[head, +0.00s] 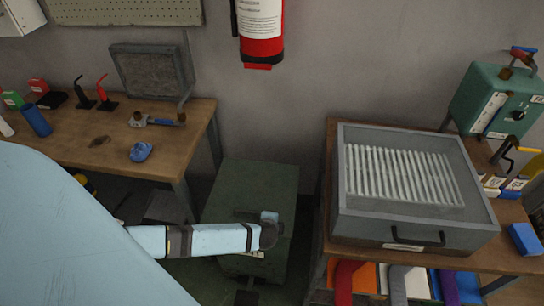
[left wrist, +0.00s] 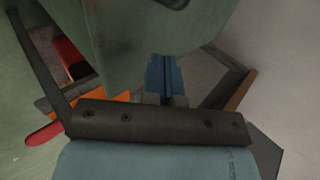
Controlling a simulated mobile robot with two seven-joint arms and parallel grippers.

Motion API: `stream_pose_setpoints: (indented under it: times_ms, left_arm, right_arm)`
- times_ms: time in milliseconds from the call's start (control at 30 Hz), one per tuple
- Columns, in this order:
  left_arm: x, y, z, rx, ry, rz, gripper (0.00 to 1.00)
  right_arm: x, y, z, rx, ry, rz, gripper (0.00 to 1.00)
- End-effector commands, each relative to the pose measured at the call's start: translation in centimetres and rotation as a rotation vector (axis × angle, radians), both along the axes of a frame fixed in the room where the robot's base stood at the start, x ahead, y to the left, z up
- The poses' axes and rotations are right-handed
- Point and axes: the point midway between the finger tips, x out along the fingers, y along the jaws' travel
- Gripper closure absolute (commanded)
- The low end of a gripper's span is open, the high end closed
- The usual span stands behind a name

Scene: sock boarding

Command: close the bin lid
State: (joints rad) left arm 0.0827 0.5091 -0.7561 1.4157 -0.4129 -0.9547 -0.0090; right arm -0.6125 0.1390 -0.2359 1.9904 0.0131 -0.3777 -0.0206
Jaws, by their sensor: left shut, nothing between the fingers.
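The dark green bin (head: 254,183) stands on the floor between the two tables in the head view. Its green top face shows, with a dark handle-like part near the front; I cannot tell whether the lid sits fully down. My left gripper (head: 268,229) is over the front of the bin. In the left wrist view its narrow blue fingers (left wrist: 163,78) are shut with nothing between them. A green surface (left wrist: 150,28), seemingly the bin, is close ahead of them; contact is unclear. My right gripper is not in view.
A wooden table (head: 75,153) with tools is at left. At right, a grey box with a ribbed top (head: 472,222) and a green machine (head: 482,98) stand on another table, coloured cloths below. A fire extinguisher (head: 262,48) hangs on the wall behind.

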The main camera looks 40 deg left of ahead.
Motion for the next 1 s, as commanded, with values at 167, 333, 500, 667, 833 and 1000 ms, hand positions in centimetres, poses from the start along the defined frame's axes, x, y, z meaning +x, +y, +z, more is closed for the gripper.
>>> stream_pose_setpoints:
  times_ms: [167, 333, 500, 667, 833, 1000]
  left_arm:
    - [-0.3, -0.2, -2.7, 0.000, 0.001, 0.001, 1.00]
    - [-0.4, -0.2, -3.7, 0.000, 0.001, 0.001, 1.00]
    - [-0.5, -0.2, -4.1, 0.002, 0.003, 0.001, 1.00]
    - [-0.6, -0.2, -4.3, 0.001, 0.006, 0.001, 1.00]
    - [-0.7, -0.2, -4.5, 0.000, 0.009, 0.001, 1.00]
    - [-0.8, -0.2, -4.5, -0.001, 0.011, 0.000, 1.00]
  right_arm:
    - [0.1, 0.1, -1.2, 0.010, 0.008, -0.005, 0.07]
    - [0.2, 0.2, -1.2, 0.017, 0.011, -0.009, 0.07]
    - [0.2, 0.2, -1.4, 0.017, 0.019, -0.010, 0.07]
    - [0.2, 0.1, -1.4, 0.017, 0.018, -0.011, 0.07]
    - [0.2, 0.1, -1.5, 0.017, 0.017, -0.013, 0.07]
    - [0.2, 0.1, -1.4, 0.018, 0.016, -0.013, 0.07]
